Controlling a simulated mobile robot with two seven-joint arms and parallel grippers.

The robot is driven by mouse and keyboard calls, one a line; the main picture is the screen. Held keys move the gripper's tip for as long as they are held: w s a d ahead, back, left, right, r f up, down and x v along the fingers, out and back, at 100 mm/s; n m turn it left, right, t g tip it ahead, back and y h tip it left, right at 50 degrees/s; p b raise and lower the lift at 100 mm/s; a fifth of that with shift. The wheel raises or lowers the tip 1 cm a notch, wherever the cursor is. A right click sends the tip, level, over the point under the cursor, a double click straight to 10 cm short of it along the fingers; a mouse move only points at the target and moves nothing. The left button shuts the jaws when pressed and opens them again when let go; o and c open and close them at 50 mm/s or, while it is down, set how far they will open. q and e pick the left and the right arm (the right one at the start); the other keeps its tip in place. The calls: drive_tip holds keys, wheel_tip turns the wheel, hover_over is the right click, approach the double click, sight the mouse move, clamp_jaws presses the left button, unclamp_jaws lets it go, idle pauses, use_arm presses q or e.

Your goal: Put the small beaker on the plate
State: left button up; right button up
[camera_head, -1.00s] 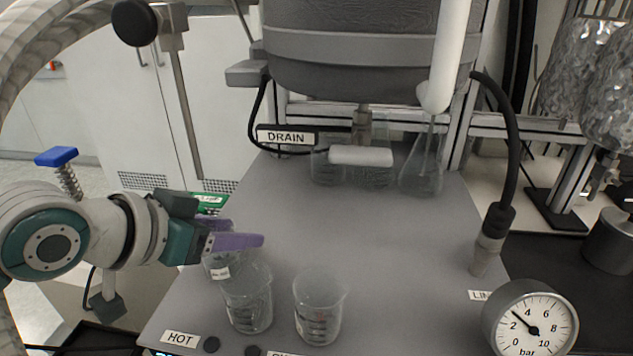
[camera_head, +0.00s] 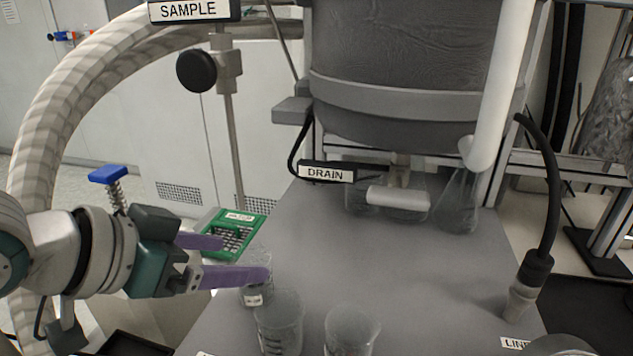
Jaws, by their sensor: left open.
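A small clear beaker (camera_head: 256,297) with a white label stands near the left edge of the grey plate (camera_head: 400,265). Two larger clear beakers, one (camera_head: 278,325) in front of it and one (camera_head: 352,335) to the right, also stand on the plate. My left gripper (camera_head: 245,259) comes in from the left with its purple fingers apart. Its nearer finger crosses in front of the small beaker's upper part. I cannot tell whether the beaker lies between the fingers. My right gripper is not in view.
A green rack (camera_head: 252,222) lies beyond the gripper. A flask (camera_head: 458,210) and glass beakers (camera_head: 362,200) stand at the back under the grey vessel (camera_head: 400,110). A black hose (camera_head: 552,190) and its fitting are at the right. The plate's middle is clear.

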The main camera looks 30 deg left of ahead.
use_arm(q)
drive_tip(key=s+d+f+g, duration=0.1)
drive_tip(key=s+d+g, duration=0.2)
drive_tip(key=s, duration=0.5)
drive_tip(key=s+d+g+y, duration=0.1)
drive_tip(key=s+d+g, duration=0.2)
drive_tip(key=s, duration=0.5)
drive_tip(key=shift+d+f+g+y, duration=0.3)
drive_tip(key=shift+d+f+g, duration=0.1)
drive_tip(key=shift+d, duration=0.15)
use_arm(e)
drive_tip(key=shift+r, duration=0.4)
